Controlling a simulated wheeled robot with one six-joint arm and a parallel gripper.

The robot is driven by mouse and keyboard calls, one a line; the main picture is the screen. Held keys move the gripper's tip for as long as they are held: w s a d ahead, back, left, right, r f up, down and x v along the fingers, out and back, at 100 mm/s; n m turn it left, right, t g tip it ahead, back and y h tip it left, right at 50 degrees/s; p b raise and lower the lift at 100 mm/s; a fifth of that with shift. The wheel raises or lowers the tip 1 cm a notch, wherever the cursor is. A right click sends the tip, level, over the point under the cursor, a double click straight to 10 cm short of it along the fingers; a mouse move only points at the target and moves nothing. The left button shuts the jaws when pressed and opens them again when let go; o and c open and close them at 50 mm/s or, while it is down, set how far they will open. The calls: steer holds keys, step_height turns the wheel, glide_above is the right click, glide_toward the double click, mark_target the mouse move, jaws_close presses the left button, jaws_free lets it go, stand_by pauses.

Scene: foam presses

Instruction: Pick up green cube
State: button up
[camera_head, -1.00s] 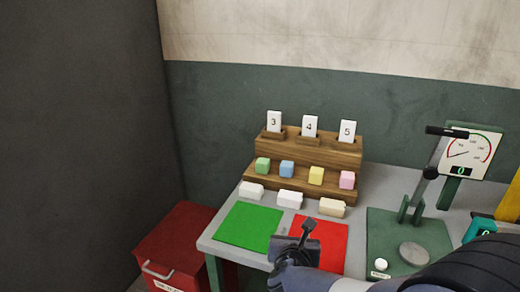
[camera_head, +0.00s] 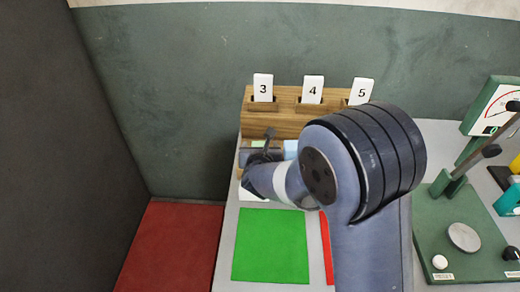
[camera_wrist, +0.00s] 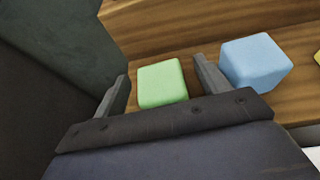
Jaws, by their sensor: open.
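The light green cube (camera_wrist: 162,84) sits on the wooden step in the wrist view. My gripper (camera_wrist: 162,88) is open, with one finger on each side of the cube and a small gap showing beside each finger. The cube's near lower part is hidden behind the gripper body. In the head view my gripper (camera_head: 263,150) is at the left end of the wooden rack (camera_head: 285,123). There it and my arm hide most of the cubes.
A light blue cube (camera_wrist: 256,62) stands close to the right of my right finger. Cards 3, 4 and 5 stand on the rack's upper step. A green mat (camera_head: 270,246) lies in front, with a red box (camera_head: 172,248) at left and a press (camera_head: 462,232) at right.

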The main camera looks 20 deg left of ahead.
steer(key=shift+x, duration=1.2)
steer(key=c, duration=1.1)
